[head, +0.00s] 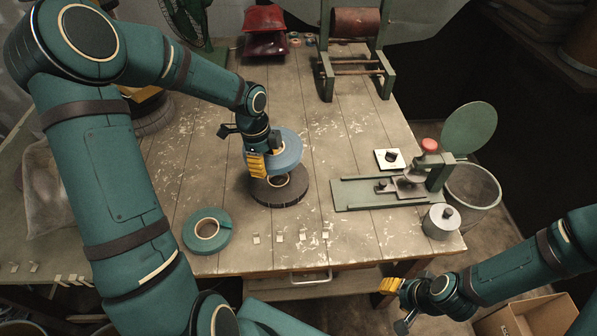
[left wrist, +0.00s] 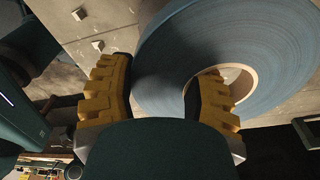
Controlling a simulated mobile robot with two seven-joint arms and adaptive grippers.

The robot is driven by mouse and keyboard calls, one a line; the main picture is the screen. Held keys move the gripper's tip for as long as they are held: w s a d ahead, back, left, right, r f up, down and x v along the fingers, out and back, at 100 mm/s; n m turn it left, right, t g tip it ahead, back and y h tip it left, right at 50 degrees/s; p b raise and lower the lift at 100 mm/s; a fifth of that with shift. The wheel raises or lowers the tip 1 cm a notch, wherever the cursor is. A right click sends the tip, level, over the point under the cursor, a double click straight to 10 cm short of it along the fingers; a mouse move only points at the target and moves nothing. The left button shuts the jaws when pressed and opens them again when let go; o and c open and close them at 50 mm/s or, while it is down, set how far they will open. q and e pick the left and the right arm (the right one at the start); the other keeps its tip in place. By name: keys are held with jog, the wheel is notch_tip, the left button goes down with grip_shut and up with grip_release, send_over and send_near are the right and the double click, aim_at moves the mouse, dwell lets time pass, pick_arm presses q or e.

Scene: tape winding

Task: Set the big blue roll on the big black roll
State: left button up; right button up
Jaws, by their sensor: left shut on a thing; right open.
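The big blue roll (head: 284,146) is held in my left gripper (head: 258,164), above the table. In the left wrist view the blue roll (left wrist: 230,45) fills the upper right, with the yellow fingers of my left gripper (left wrist: 160,95) on either side of its ring wall. The big black roll (head: 275,197) lies flat on the table below the blue roll, which covers part of it in the head view. The size of the gap between them is hard to tell. My right gripper (head: 393,297) is open and empty, off the table's front right corner.
A teal roll (head: 207,231) lies to the left of the black roll. Small pale pieces (head: 303,236) lie near the front edge. A green press-like device (head: 395,190) and a metal cylinder (head: 441,221) stand to the right. A roller stand (head: 354,60) is at the back.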

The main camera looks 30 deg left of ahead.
aim_at(272, 193)
pick_arm(q)
jog(key=shift+d+r+m, duration=0.15)
jog(key=shift+d+m, duration=0.1)
jog(key=shift+m, duration=0.15)
jog(key=shift+d, duration=0.1)
notch_tip(272, 193, down, 9)
jog(key=shift+f+b, duration=0.1)
jog(key=shift+b, duration=1.1)
jog(key=shift+f, duration=0.4)
jog(key=shift+f+b, duration=0.35)
jog(key=shift+f, duration=0.1)
jog(key=shift+f, duration=0.15)
